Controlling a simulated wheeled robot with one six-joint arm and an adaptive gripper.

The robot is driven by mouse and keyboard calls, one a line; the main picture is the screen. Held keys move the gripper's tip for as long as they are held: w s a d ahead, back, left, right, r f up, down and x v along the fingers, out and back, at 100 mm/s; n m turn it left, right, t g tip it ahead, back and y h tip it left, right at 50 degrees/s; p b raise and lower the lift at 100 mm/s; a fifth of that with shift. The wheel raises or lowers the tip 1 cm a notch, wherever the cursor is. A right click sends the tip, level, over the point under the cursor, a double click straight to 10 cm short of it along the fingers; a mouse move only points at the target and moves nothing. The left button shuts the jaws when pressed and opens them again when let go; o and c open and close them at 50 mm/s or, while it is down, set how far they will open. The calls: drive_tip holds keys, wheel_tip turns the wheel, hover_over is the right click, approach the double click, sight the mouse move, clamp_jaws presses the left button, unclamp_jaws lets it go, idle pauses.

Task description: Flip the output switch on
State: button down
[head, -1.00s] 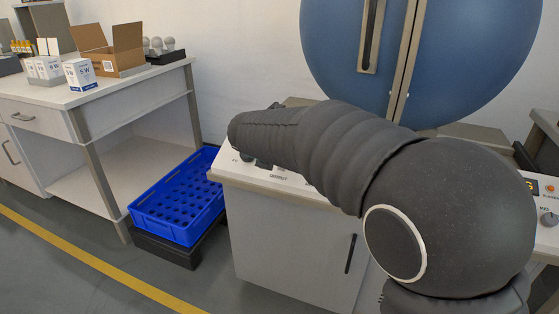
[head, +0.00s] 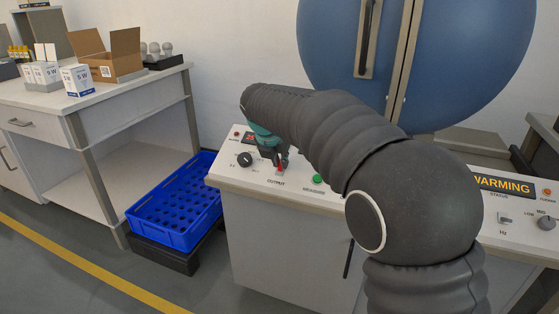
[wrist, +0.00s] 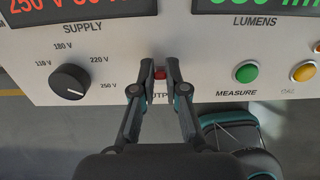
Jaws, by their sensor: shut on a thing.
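The output switch, a small red-tipped lever (head: 281,169), stands above the OUTPUT label on the white sloped panel. In the wrist view its red part (wrist: 159,73) shows between my fingertips. My gripper (wrist: 155,80) is shut on the switch, one dark finger on each side, and partly covers the OUTPUT label. In the head view my gripper (head: 275,156) is at the panel, largely hidden behind my wrist. Which way the lever is set cannot be told.
The supply knob (wrist: 69,81) is left of the switch and the green measure button (wrist: 244,74) right of it. A WARNING display (head: 503,186) is farther right.

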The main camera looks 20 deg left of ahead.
drive_tip(key=c, duration=1.2)
unclamp_jaws()
drive_tip(key=shift+r, duration=0.1)
drive_tip(key=v, duration=1.1)
drive_tip(key=shift+s+r, duration=0.25)
drive_tip(key=shift+r, duration=0.1)
